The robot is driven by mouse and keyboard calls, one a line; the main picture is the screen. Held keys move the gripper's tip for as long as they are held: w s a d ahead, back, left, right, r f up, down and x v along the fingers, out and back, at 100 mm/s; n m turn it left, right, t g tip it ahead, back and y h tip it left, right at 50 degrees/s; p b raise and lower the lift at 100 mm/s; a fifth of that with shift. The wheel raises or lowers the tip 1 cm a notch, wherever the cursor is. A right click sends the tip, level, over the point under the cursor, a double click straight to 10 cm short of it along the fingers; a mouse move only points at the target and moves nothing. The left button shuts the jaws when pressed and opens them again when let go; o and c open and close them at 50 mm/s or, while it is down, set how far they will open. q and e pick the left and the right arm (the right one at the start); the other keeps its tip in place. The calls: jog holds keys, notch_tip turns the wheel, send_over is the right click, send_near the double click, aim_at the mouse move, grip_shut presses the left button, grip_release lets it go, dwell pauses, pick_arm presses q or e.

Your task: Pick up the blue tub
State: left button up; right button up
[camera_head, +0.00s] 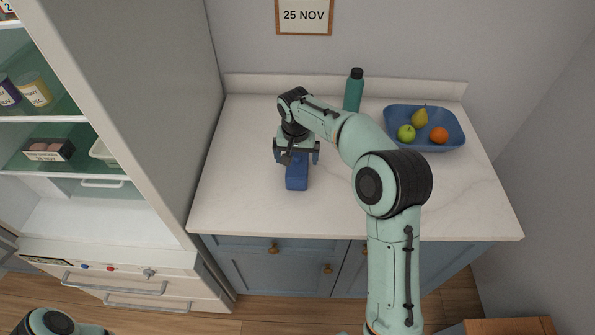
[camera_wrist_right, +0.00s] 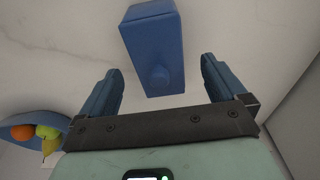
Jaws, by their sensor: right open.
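The blue tub (camera_head: 297,180) is a small box-shaped container on the pale marble counter. It fills the upper middle of the right wrist view (camera_wrist_right: 152,40), where a round bump shows on its face. My right gripper (camera_head: 297,157) is open, at the tub's far end in the head view and partly covering it. In the wrist view its fingers (camera_wrist_right: 160,68) appear on either side of one end of the tub, with a gap on both sides. I cannot tell how far above the counter the fingertips are. My left gripper is out of view.
A teal bottle (camera_head: 354,91) stands at the back of the counter. A blue fruit bowl (camera_head: 437,147) with a pear, green apple and orange is at the right. An open fridge (camera_head: 125,120) stands left. The counter left of the tub is clear.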

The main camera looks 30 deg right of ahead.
aim_at(297, 162)
jog(key=f, duration=0.4)
jog(key=shift+w+d+f, duration=0.35)
jog(key=shift+f, duration=0.05)
jog(key=c, duration=1.3)
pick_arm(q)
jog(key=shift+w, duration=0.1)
pick_arm(e)
jog(key=shift+r, duration=0.1)
jog(key=shift+c, duration=0.2)
jog(key=shift+r, duration=0.1)
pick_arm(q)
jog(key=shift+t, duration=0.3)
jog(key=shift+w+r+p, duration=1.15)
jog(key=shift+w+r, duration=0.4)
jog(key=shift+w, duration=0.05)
pick_arm(e)
notch_tip(297, 162, up, 20)
